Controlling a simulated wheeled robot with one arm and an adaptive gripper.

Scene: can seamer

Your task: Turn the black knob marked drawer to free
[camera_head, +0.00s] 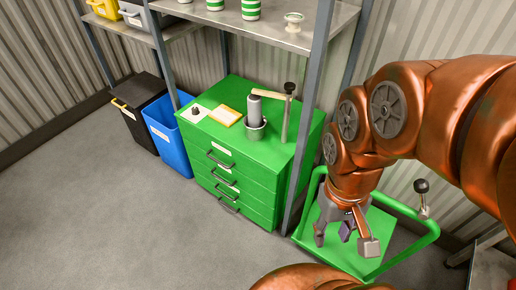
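A small black knob (195,111) stands on a white plate at the back left of the green cabinet's top (262,147). Any lettering by it is too small to read, and I cannot tell which way it points. The cabinet has several drawers (235,183) with dark handles on its front, and they look shut. My gripper (343,243) is at the lower right, over the green cart, well apart from the knob. Its fingers are spread. A small purple thing (346,231) shows between them; I cannot tell whether it is touched.
The seamer's grey cylinder and black-tipped lever (287,110) stand on the cabinet, beside an orange-framed card (225,115). A shelf post (309,115) rises between cabinet and my arm. Blue (170,136) and black (137,108) bins stand left. The green cart (372,268) has a black-ball lever (421,187). Floor at left is clear.

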